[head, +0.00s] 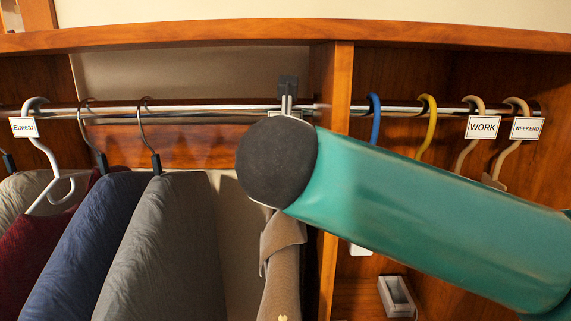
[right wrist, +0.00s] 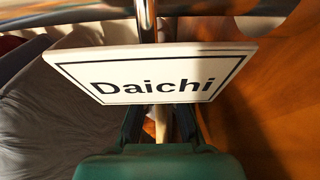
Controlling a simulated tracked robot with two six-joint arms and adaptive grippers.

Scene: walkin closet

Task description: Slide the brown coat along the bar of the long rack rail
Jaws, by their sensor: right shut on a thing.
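The brown coat (head: 283,270) hangs left of the wooden divider, mostly hidden behind my right arm; its collar and front show below the arm. The bar of the long rack rail (head: 210,108) runs level across the head view. My right gripper (right wrist: 160,122) is shut at the neck of the coat's hanger, just below a white tag (right wrist: 150,75) reading "Daichi". A metal hanger hook (right wrist: 146,20) rises behind the tag. My left gripper is not in view.
Grey (head: 165,250), blue (head: 85,240) and dark red (head: 30,250) garments hang at left. The wooden divider (head: 342,80) stands close right of the coat. Blue, yellow and tan hangers hang beyond it. The bar between the grey garment's hook and my arm is clear.

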